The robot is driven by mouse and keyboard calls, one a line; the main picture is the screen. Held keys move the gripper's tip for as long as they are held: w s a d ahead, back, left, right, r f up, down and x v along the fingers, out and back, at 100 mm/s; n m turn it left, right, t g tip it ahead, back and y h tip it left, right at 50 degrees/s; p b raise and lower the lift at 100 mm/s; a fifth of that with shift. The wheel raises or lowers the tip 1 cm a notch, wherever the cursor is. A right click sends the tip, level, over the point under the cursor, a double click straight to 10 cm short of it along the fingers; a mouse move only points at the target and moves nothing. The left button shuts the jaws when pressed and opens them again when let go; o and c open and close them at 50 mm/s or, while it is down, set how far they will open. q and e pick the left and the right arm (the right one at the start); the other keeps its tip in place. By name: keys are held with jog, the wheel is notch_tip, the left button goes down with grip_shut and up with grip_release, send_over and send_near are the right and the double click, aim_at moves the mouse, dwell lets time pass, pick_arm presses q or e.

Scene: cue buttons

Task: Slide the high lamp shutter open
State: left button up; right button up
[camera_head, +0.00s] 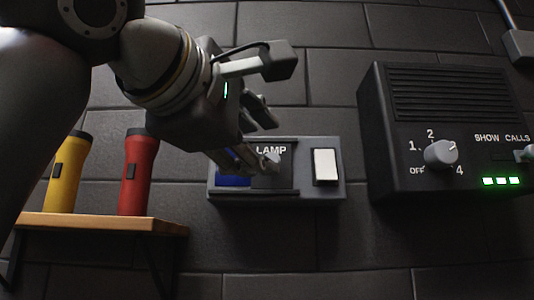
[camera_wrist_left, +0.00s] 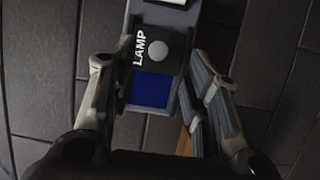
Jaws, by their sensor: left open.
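The lamp box (camera_head: 321,197) is a grey wall unit in the middle of the head view. Its dark shutter (camera_head: 286,179), labelled LAMP, bears a small round knob (camera_wrist_left: 157,50). A blue panel (camera_head: 233,181) shows bare beside the shutter, at its left in the head view and below it in the left wrist view (camera_wrist_left: 150,90). My left gripper (camera_head: 267,138) is open in front of the box and partly hides it. In the left wrist view its fingers (camera_wrist_left: 152,62) stand on either side of the box, with the knob between them; contact cannot be told.
A white rocker switch (camera_head: 325,166) is on the box's right part. A black intercom-like unit (camera_head: 388,140) with a dial (camera_head: 441,154) stands to the right. At left, a yellow torch (camera_head: 64,178) and a red torch (camera_head: 137,178) stand on a wooden shelf (camera_head: 105,223).

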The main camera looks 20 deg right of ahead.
pick_arm(q)
jog(key=v, duration=0.5)
jog(key=shift+s, duration=0.1)
